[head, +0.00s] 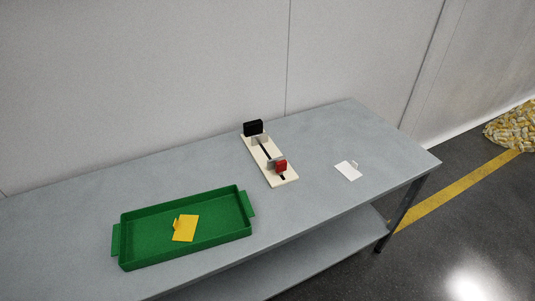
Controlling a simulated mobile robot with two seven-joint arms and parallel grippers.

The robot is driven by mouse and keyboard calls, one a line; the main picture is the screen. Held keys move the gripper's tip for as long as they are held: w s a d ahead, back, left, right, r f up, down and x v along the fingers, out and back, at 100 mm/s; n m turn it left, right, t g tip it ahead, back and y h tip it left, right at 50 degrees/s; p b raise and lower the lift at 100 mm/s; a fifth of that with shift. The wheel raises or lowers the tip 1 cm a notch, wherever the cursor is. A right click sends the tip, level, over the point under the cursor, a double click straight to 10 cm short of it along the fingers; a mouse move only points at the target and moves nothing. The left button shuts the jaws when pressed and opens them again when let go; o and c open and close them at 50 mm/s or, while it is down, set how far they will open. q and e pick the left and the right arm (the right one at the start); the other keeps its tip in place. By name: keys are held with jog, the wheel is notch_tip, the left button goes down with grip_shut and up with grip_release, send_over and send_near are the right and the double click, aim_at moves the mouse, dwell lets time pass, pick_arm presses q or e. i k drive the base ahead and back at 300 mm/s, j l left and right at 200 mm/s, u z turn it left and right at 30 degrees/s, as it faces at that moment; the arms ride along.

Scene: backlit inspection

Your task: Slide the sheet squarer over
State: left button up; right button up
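A cream-coloured base (285,181) lies on the grey table, longer from back to front, and looks like the sheet squarer. A black upright block (253,128) stands at its far end. A red block (281,166) with a light grey piece beside it sits near its front end. A dark slot (265,151) runs along the base between them. Neither of my grippers shows in the head view, and nothing of mine touches the device.
A green tray (245,209) with end handles stands at the table's front left, holding a yellow piece (185,229) with an upright tab. A white piece (348,171) with a small loop lies right of the device. The grey table (330,125) is otherwise clear, with a wall behind.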

aim_at(262, 149)
jog(key=l+z, duration=0.1)
jog(key=l, duration=0.95)
jog(key=i+l+z, duration=0.1)
jog(key=l, duration=0.95)
jog(key=i, duration=0.05)
